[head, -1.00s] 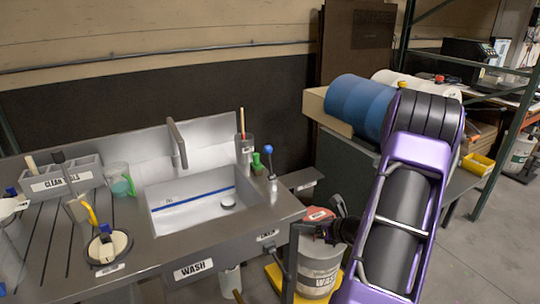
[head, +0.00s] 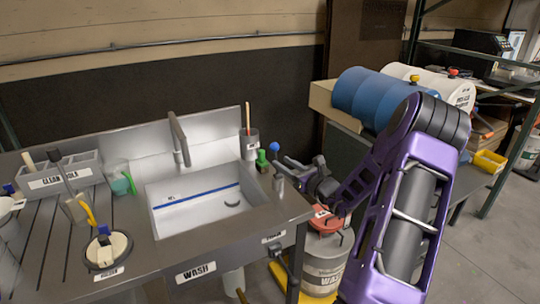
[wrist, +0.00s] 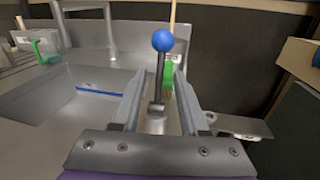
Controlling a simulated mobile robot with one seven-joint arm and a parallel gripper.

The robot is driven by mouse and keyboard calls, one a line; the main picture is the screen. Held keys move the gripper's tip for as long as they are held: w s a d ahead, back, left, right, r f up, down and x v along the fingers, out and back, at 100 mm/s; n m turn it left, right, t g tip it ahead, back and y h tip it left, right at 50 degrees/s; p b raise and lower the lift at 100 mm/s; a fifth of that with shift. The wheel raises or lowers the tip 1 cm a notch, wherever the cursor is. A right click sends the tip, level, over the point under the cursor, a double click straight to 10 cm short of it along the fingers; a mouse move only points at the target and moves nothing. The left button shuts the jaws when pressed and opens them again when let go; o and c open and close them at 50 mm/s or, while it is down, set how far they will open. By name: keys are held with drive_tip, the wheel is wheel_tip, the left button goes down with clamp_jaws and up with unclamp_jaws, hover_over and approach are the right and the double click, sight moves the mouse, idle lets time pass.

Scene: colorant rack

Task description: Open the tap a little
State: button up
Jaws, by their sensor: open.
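The tap lever is a dark stick with a blue ball knob (head: 274,147) on a short metal base (head: 278,183) at the right rim of the sink. In the wrist view the blue knob (wrist: 163,40) and its upright stem stand between my two fingers. My gripper (head: 287,164) is open, with one finger on each side of the lever; I cannot tell whether either touches it. The curved metal spout (head: 180,140) rises behind the sink (head: 195,202) and also shows in the wrist view (wrist: 110,35). No water stream is visible.
A grey cup (head: 250,145) with a brush and a green object (head: 262,160) stand close behind the lever. A red-lidded waste bin (head: 325,260) is below my arm. A jug (head: 118,178) and clean-tools box (head: 62,178) stand left of the sink.

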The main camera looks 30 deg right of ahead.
sight(275, 157)
drive_tip(key=w, duration=0.5)
drive_tip(key=w+a, duration=0.1)
drive_tip(key=w, duration=0.1)
drive_tip(key=shift+w, duration=0.25)
clamp_jaws()
idle(1.1)
